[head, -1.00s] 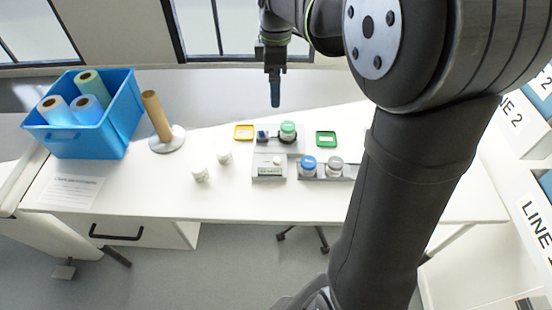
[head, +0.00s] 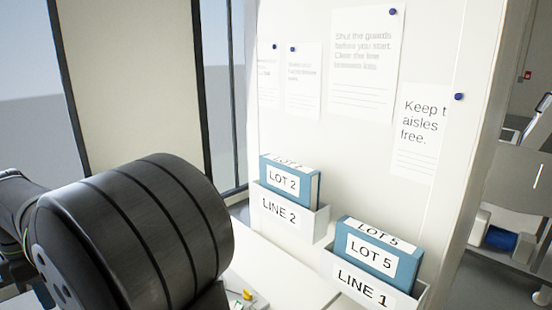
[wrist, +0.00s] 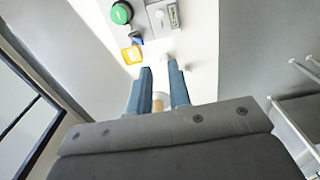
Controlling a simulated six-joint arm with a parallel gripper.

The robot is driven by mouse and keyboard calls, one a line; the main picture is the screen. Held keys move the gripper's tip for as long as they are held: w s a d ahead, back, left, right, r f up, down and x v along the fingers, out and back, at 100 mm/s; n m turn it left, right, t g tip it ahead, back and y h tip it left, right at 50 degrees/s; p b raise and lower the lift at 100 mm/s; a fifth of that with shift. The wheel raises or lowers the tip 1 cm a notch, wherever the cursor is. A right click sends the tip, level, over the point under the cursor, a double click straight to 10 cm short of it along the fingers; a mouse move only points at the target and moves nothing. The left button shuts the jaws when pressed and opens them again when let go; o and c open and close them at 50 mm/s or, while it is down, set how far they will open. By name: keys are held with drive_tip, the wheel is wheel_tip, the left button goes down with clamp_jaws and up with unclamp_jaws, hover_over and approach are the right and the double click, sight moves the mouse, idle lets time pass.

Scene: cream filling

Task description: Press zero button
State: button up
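The scale (wrist: 152,24) shows at the top of the wrist view, with its small display (wrist: 174,15) on the right side. A pale round spot (wrist: 160,14) lies beside the display; it is too small to tell if it is the zero button. A green-lidded jar (wrist: 121,13) stands at the scale's left. My gripper (wrist: 160,66) has two blue fingers, apart with nothing held between them. It is above the table, short of the scale in the wrist view. The head view now shows neither scale nor gripper.
A yellow tray (wrist: 131,55) lies near the scale. The beige post (wrist: 158,100) shows between my fingers, farther down. In the head view, the LINE 2 bin (head: 280,213) and LINE 1 bin (head: 362,288) hold binders beside a wall with notices.

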clamp_jaws()
idle(1.2)
drive_tip(key=shift+f, duration=0.1)
wheel_tip(320, 180, down, 21)
drive_tip(key=s+n+t, duration=0.1)
drive_tip(key=n+t, duration=0.8)
drive_tip(key=n, duration=0.8)
drive_tip(key=shift+d, duration=0.1)
drive_tip(key=shift+f, duration=4.35)
drive_tip(key=shift+f, duration=0.1)
